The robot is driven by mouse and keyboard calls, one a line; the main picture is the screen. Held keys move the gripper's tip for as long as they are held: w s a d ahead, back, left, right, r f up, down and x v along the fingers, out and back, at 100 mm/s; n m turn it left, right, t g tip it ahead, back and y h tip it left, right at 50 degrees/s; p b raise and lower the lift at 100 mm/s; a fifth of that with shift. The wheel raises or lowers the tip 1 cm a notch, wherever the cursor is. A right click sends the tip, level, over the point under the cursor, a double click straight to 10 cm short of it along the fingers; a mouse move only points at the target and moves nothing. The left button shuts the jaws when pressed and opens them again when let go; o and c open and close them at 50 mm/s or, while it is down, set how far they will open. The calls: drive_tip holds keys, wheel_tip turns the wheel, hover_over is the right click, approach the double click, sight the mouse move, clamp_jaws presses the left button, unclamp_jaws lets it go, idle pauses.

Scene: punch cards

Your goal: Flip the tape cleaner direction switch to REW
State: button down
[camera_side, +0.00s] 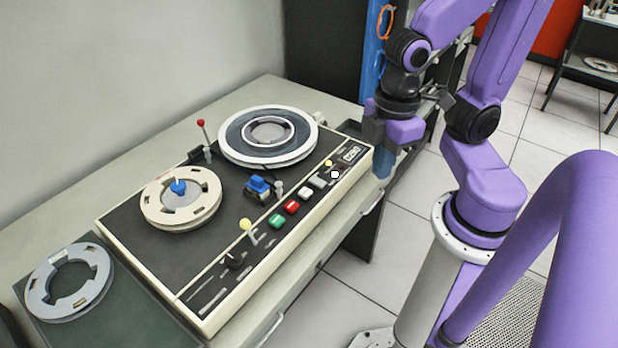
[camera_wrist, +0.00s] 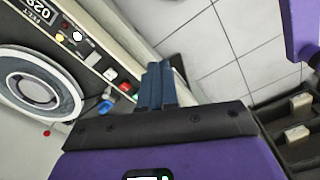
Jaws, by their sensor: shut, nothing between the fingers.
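The tape cleaner (camera_side: 130,250) is a cream-edged unit with a black top on the bench. A red-ball lever (camera_side: 201,123) stands at the back. Labels are too small to read, so I cannot tell which switch carries REW. My gripper (camera_side: 384,165) is shut and empty, pointing down just beyond the unit's right end, apart from it. In the wrist view its blue fingers (camera_wrist: 156,80) lie together.
Green (camera_side: 276,221), red (camera_side: 292,207) and white (camera_side: 305,193) buttons line the front strip. A large reel (camera_side: 235,143) and a smaller reel (camera_side: 158,214) sit on top; a loose reel (camera_side: 45,290) lies left. Open floor (camera_side: 330,300) is in front.

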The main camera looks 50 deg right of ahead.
drive_tip(key=shift+s+d+r, duration=0.1)
drive_tip(key=shift+s+r, duration=0.05)
drive_tip(key=shift+s, duration=0.3)
drive_tip(key=shift+s+d+r, duration=0.1)
drive_tip(key=shift+s+r, duration=0.05)
drive_tip(key=shift+s, duration=0.25)
drive_tip(key=n, duration=0.5)
hover_over(313, 179)
drive_tip(key=shift+s+f, duration=0.1)
drive_tip(key=shift+f, duration=0.4)
wheel_tip(313, 179, down, 14)
